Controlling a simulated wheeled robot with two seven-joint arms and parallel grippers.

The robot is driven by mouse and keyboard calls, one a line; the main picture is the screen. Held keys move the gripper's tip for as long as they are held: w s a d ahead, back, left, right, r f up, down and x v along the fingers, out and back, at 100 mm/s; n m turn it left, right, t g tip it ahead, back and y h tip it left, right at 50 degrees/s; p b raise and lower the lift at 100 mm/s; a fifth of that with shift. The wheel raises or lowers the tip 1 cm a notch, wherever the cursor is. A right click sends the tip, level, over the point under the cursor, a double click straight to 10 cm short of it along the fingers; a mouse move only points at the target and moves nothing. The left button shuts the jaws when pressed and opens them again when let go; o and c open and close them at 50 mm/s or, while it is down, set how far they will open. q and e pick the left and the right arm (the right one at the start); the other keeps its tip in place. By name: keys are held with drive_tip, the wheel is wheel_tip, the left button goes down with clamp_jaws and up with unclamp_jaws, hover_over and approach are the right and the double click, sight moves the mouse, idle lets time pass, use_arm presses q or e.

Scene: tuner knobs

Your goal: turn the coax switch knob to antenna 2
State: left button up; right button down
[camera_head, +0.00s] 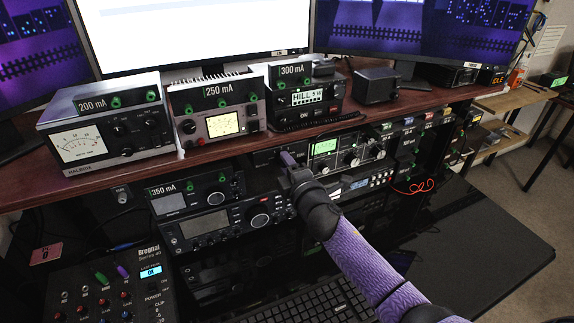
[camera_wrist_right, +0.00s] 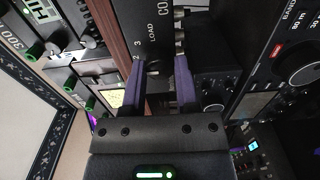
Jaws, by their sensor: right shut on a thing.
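The coax switch is a black box (camera_wrist_right: 155,30) with white lettering, seen in the right wrist view. The marks "2", "3" and "LOAD" show on its face, turned sideways. My right gripper (camera_wrist_right: 160,70) has its two purple fingers at this face, one on each side of the small knob (camera_wrist_right: 153,67). It is shut on the knob, which is mostly hidden between the fingers; its pointer cannot be read. In the head view, my right gripper (camera_head: 288,160) reaches under the wooden shelf and covers most of the switch. My left gripper is not in view.
The wooden shelf (camera_head: 225,146) runs just above my right gripper. A radio with a lit display (camera_head: 325,147) stands close on the right, and another radio (camera_head: 205,225) sits lower left. A keyboard (camera_head: 315,305) and a mixer (camera_head: 105,290) lie in front.

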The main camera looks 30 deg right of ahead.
drive_tip(key=shift+c, duration=1.8)
unclamp_jaws()
drive_tip(key=s+p, duration=0.1)
drive_tip(key=s, duration=0.9)
drive_tip(key=shift+a, duration=0.25)
